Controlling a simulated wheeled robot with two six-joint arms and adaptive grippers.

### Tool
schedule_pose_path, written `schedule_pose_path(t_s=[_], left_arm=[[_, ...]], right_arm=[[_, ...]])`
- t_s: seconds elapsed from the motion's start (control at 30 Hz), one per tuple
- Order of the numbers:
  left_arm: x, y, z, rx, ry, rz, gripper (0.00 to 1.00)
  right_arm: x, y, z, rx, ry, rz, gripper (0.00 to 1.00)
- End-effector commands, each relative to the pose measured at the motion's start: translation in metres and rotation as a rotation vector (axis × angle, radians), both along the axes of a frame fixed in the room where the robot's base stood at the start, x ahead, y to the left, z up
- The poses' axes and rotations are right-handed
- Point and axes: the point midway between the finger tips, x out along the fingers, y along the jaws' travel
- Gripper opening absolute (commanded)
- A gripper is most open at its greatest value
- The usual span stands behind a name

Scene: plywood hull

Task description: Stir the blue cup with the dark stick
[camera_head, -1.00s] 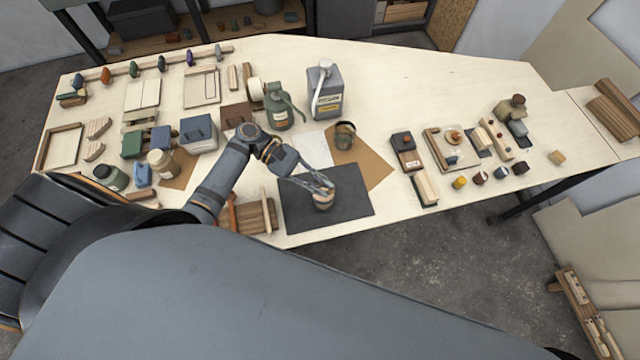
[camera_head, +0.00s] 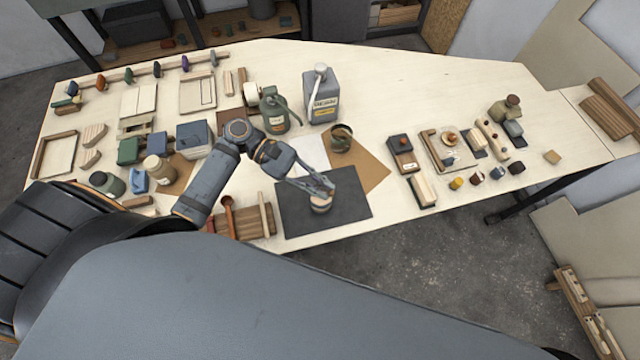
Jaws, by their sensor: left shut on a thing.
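My left gripper (camera_head: 325,189) is over the dark grey mat (camera_head: 350,212) at the front middle of the table. It is shut on a small round thing with a tan top (camera_head: 321,204); the fingers partly hide it, and I cannot tell whether it touches the mat. A small blue thing (camera_head: 138,180) at the left may be the blue cup, but it is too small to be sure. A reddish-brown stick-like tool (camera_head: 228,214) stands at a wooden block left of the mat; I cannot pick out the dark stick for certain. My right gripper is not in view.
A dark olive cup (camera_head: 341,139) stands on brown paper behind the mat. A grey can (camera_head: 321,98) and a green can (camera_head: 273,112) stand farther back. Several small blocks lie at the right. The table's back right is clear.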

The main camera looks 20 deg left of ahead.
Motion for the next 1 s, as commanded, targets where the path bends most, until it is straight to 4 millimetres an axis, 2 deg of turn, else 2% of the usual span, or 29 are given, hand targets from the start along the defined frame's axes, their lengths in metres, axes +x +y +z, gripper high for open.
schedule_pose_path(t_s=[0.37,0.73,1.0], left_arm=[[0.0,0.0,0.0,0.0,-0.001,0.0,0.0],[0.0,0.0,0.036,0.002,-0.002,-0.001,0.0],[0.0,0.0,0.04,0.0,-0.001,0.0,0.0]], right_arm=[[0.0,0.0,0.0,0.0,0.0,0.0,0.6],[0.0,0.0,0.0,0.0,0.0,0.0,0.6],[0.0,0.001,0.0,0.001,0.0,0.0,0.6]])
